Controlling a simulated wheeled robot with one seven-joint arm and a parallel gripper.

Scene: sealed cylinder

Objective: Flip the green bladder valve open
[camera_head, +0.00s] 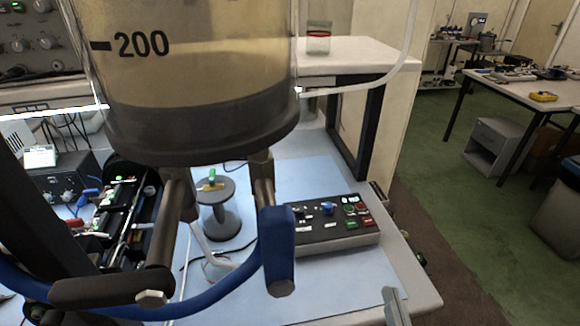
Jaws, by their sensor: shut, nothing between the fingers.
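A large clear cylinder (190,85) marked 200, with a dark grey base ring, fills the upper left foreground and holds a tan content. Dark pipes (179,235) come down from its base, and a blue lever-like part (279,245) sits on the right pipe. A small green piece (212,173) with a yellow part shows on top of a grey round stand (218,210) behind the pipes. I cannot tell for sure whether this green piece is the bladder valve, or whether it is open. I cannot make out my gripper in this view.
A dark control box (325,226) with coloured buttons stands on the light blue mat (345,285). A blue hose (225,290) curves across the front. Black equipment (127,215) crowds the left. A grey piece (397,308) at the bottom edge is unclear.

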